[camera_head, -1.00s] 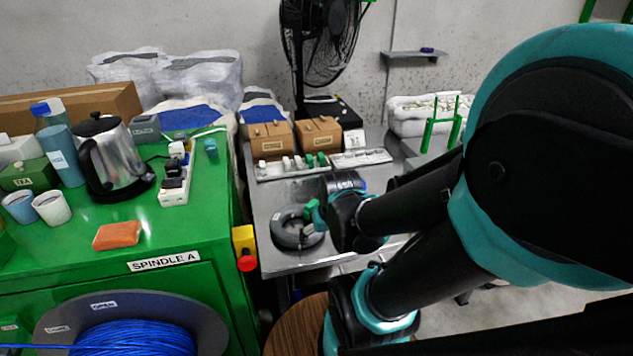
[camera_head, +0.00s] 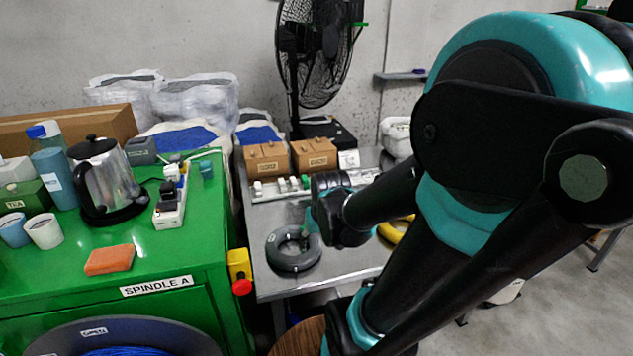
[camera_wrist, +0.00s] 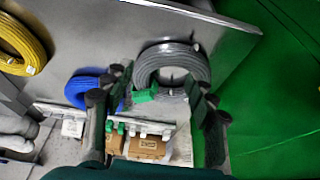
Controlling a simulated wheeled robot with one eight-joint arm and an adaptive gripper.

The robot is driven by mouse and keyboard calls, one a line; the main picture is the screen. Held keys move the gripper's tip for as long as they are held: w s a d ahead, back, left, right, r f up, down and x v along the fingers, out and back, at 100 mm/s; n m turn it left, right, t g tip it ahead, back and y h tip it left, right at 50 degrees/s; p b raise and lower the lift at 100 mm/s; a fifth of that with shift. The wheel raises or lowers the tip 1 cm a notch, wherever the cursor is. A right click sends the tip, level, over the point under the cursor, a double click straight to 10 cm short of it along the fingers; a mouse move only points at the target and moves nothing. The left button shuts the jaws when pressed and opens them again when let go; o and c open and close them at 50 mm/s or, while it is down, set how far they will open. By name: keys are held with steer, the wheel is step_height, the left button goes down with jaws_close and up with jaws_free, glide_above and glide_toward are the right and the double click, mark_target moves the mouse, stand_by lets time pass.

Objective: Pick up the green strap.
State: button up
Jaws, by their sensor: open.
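The green strap (camera_wrist: 145,95) is a small bright green piece at the edge of the grey cable coil (camera_wrist: 173,63) in the wrist view. The grey coil lies on the metal table and also shows in the head view (camera_head: 280,262). My gripper (camera_wrist: 157,84) is open, with one dark finger on each side of the strap in the picture and nothing visibly held. Its height above the strap cannot be told. In the head view my arm hides most of the gripper.
A yellow coil (camera_wrist: 20,45) and a blue coil (camera_wrist: 88,88) lie on the same table. Cardboard boxes (camera_head: 267,161) and a strip of small parts (camera_head: 285,188) stand at its back. The green cabinet (camera_head: 195,255), with a kettle and cups, adjoins it on the left.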

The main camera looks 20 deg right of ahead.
steer(key=w+d+r, duration=0.1)
steer(key=w+r, duration=0.1)
steer(key=w, duration=0.5)
steer(key=w+d+r, duration=0.2)
steer(key=w, duration=0.5)
steer(key=w+d+r, duration=0.1)
steer(key=w+r, duration=0.1)
steer(key=w, duration=0.5)
steer(key=shift+d+r, duration=0.1)
steer(key=shift+d, duration=0.2)
steer(key=c, duration=0.6)
steer(key=shift+o, duration=0.2)
glide_above(317, 176)
steer(key=s, duration=0.6)
steer(key=f, duration=0.1)
steer(key=x, duration=1.7)
steer(key=shift+a, duration=0.1)
